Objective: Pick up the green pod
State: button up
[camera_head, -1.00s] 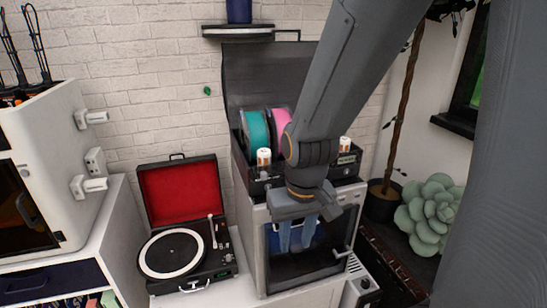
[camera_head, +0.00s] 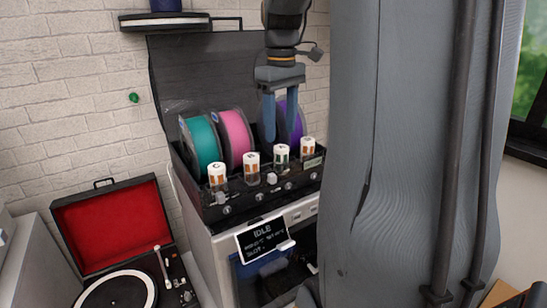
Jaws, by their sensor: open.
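A small white-capped pod with a dark greenish mark (camera_head: 282,153) stands in the front row of the black open-lidded box, third from the left. It is the only pod that looks green; the others carry orange labels. My gripper (camera_head: 280,130) points down over the box with its two blue-grey fingers apart and nothing between them. The fingertips appear just above and behind this pod in the picture. I cannot tell the exact depth gap. The pod's lower part sits in its holder.
Orange-marked pods (camera_head: 217,175) stand on both sides, close by. Teal (camera_head: 201,143), pink (camera_head: 236,137) and purple spools stand behind; my fingers partly cover the purple one. The raised lid (camera_head: 205,80) rises behind. A screen reading IDLE (camera_head: 264,239) is below. A record player (camera_head: 120,290) stands left.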

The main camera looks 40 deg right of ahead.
aim_at(281, 147)
notch_tip(281, 147, down, 8)
jog(key=shift+d+r+p, duration=0.15)
jog(key=shift+r+p, duration=0.1)
jog(key=shift+p, duration=0.7)
jog(key=shift+c, duration=0.5)
jog(key=c, duration=1.1)
